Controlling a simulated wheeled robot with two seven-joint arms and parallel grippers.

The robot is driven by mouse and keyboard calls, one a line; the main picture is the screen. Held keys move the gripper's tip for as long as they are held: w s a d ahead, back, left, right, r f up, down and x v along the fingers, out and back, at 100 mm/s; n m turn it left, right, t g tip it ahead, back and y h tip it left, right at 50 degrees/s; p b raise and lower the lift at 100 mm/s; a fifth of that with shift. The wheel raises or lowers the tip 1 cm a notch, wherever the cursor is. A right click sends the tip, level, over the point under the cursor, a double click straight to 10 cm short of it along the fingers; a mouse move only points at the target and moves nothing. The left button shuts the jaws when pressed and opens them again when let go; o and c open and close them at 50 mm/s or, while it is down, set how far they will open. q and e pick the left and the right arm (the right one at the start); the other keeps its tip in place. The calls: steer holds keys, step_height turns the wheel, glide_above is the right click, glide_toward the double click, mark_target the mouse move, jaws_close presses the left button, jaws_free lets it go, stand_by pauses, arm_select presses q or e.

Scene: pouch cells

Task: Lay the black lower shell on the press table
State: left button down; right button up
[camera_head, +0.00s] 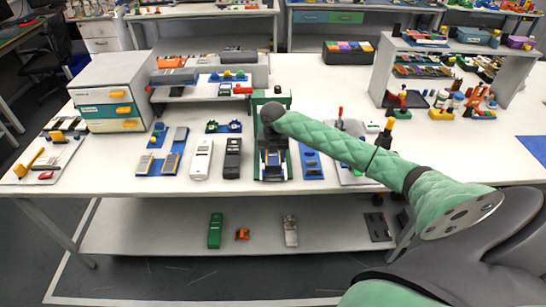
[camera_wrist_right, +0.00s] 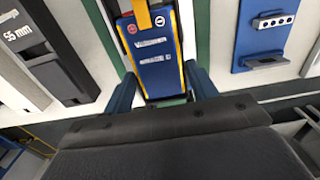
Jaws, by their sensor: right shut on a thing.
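My right gripper (camera_wrist_right: 162,90) has a blue finger on each side of a long blue-faced thing with yellow edges (camera_wrist_right: 153,75). It is shut on this thing, which has print and two round marks; its near end is dark and partly hidden by my wrist. In the head view my right arm hides most of the gripper over the green-framed press (camera_head: 259,172). A long black piece (camera_head: 232,158) lies left of the press; it also shows in the wrist view, marked 55 mm (camera_wrist_right: 58,68). I cannot tell which black piece is the lower shell. My left gripper is not in view.
A white long piece (camera_head: 201,160) lies left of the black piece. A blue plate with holes (camera_head: 311,160) lies right of the press. A drawer cabinet (camera_head: 110,90) and a low shelf (camera_head: 200,92) stand behind. Dark flat plates (camera_head: 378,227) lie on the under-shelf.

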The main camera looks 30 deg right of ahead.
arm_select(q)
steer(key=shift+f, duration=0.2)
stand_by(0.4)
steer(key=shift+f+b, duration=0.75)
steer(key=shift+b, duration=0.2)
arm_select(e)
steer(key=shift+f, duration=1)
steer(key=o, duration=1.1)
steer(key=shift+r, duration=0.1)
step_height(320, 180, up, 6)
steer(key=b, duration=0.2)
steer(key=shift+r+b, duration=0.1)
steer(key=shift+b, duration=0.25)
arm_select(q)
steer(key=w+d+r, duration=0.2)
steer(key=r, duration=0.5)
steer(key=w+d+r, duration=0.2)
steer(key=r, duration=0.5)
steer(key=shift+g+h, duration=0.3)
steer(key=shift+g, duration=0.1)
arm_select(e)
steer(key=shift+r, duration=0.75)
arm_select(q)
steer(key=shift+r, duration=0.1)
